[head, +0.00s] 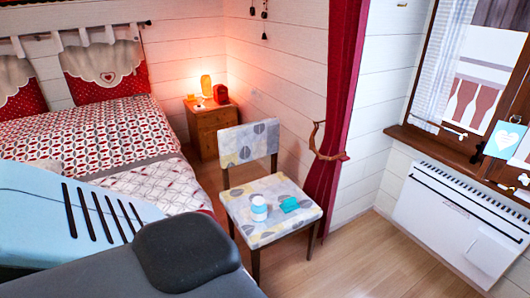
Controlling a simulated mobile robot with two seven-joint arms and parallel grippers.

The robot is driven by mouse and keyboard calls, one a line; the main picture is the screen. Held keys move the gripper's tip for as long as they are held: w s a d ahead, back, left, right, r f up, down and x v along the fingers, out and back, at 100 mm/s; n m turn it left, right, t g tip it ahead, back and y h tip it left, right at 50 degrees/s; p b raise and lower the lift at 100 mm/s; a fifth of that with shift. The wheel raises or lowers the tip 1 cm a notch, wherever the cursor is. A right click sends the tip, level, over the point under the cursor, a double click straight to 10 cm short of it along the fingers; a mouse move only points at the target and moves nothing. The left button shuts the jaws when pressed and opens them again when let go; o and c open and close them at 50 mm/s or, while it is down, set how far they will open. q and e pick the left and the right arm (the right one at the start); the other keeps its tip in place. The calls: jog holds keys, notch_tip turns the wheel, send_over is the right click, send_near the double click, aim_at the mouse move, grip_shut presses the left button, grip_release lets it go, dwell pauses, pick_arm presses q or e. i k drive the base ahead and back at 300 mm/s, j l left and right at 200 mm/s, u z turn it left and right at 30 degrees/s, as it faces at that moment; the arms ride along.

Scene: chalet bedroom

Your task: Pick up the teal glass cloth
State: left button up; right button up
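The teal glass cloth (290,204) lies as a small folded piece on the seat of a patterned chair (258,224). It is right of a small white and blue container (259,208), close beside it on the same seat. The cloth's upper face is in clear sight. Neither of my grippers shows in the head view, so whether they are open or shut is not visible. Parts of my own body fill the lower left.
A bed (95,140) fills the left. A wooden nightstand (206,126) with a lit lamp stands behind the chair. A red curtain (336,110) hangs right behind the chair. A white heater (455,222) is on the right wall. Wooden floor (365,262) is clear right of the chair.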

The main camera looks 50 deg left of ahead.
aim_at(289, 204)
jog(key=u, duration=1.35)
jog(key=z, duration=1.55)
jog(key=u, duration=1.55)
